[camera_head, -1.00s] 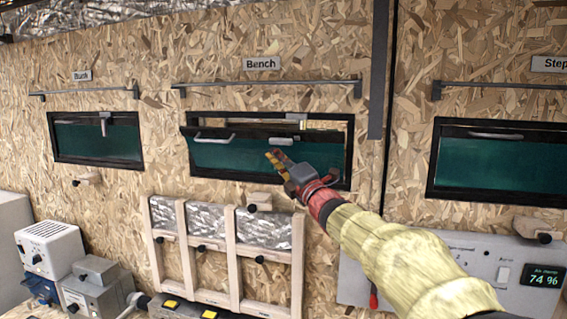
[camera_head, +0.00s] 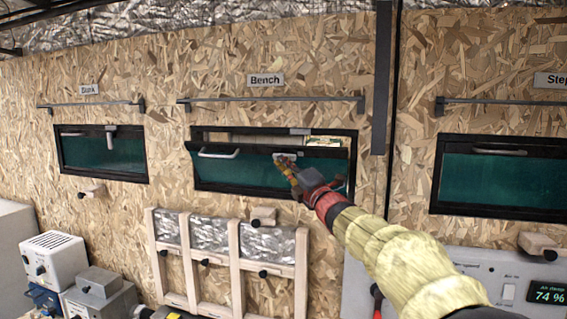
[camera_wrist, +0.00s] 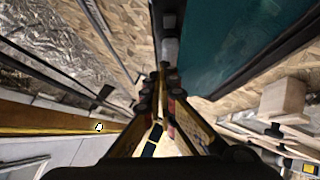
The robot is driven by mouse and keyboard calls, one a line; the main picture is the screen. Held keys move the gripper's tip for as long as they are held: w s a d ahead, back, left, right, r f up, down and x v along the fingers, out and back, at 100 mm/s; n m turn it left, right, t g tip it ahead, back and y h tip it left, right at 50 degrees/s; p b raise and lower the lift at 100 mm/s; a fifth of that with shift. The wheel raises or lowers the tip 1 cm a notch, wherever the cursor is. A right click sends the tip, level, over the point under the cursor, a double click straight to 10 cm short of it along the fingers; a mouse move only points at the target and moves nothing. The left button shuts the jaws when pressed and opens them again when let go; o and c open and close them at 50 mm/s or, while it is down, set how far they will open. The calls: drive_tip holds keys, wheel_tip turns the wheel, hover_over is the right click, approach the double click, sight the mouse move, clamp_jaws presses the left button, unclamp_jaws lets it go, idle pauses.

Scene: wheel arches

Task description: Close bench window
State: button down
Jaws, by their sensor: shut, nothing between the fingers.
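The bench window (camera_head: 232,172) is a dark-framed teal pane under the "Bench" label. It is tilted, with a gap (camera_head: 240,138) open along its top. A pale bar handle (camera_head: 219,153) is on its upper left. A light catch piece (camera_head: 286,156) is on the pane's top edge, and a grey catch (camera_head: 299,131) is on the frame above. My gripper (camera_head: 285,166) is shut and empty, its tips at or just in front of the light catch piece; contact cannot be told. In the wrist view the shut fingers (camera_wrist: 168,76) point along the teal pane (camera_wrist: 235,40).
The Bunk window (camera_head: 104,153) is at left and the Step window (camera_head: 500,177) at right. A rail (camera_head: 270,105) runs above the bench window. A wooden block with a black knob (camera_head: 263,216) sits below it, above a wooden rack (camera_head: 233,255). A dark post (camera_head: 381,80) stands to the right.

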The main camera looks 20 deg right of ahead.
sight(290, 147)
drive_tip(key=shift+w+d+r+p, duration=0.15)
drive_tip(key=shift+w+r+p, duration=0.05)
drive_tip(key=shift+r+p, duration=0.3)
drive_tip(key=r+p, duration=0.1)
drive_tip(key=w+m+p, duration=0.1)
drive_tip(key=p, duration=0.1)
drive_tip(key=shift+d+r+g+p, duration=0.3)
drive_tip(key=shift+d+r+g, duration=0.05)
drive_tip(key=shift+d+g, duration=0.05)
drive_tip(key=w+d+r+m+p, duration=0.1)
drive_tip(key=p, duration=0.2)
drive_tip(key=w+r+m+g+h+p, duration=0.1)
drive_tip(key=p, duration=0.2)
drive_tip(key=shift+w+d+r+p, duration=0.1)
drive_tip(key=shift+w+d+p, duration=0.1)
drive_tip(key=shift+d+p, duration=0.2)
drive_tip(key=shift+w+d+r+g+p, duration=0.3)
drive_tip(key=shift+w+g+p, duration=0.15)
drive_tip(key=shift+p, duration=0.55)
drive_tip(key=shift+w+d+r+m+p, duration=0.1)
drive_tip(key=shift+w+d+m+p, duration=0.05)
drive_tip(key=shift+w+d+p, duration=0.35)
drive_tip(key=shift+w+d+r+m+p, duration=0.15)
drive_tip(key=shift+w+d+p, duration=0.1)
drive_tip(key=shift+w+p, duration=0.3)
